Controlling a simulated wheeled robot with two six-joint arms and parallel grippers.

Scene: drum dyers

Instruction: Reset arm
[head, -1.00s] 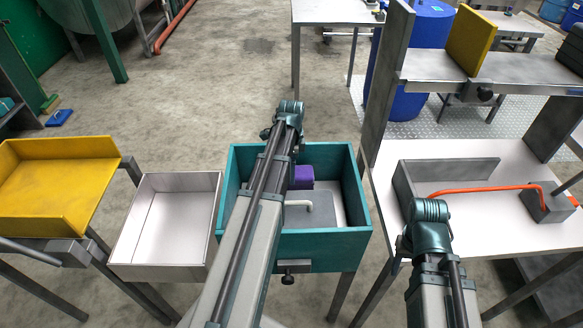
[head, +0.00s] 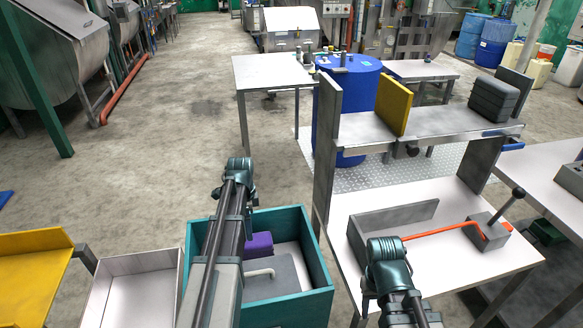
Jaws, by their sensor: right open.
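My right arm comes in at the lower right, over the near left part of the white bench (head: 455,275). Only a small dark part of my right gripper (head: 370,287) shows beside the arm's teal joint, and its fingertips are hard to make out. Nothing is seen held in it. My left arm reaches up over the left part of the teal drawer box (head: 319,262), its teal joint above the box's far rim. The left gripper is hidden. The box holds a purple block (head: 259,245) and a grey lid-like piece with a white handle (head: 268,272).
A grey angled rail (head: 398,226) and an orange hose (head: 440,232) lie on the bench. A grey shelf with a yellow plate (head: 394,103) stands behind it. A white tray (head: 128,263) and yellow tray (head: 35,243) are at left. Floor beyond is open.

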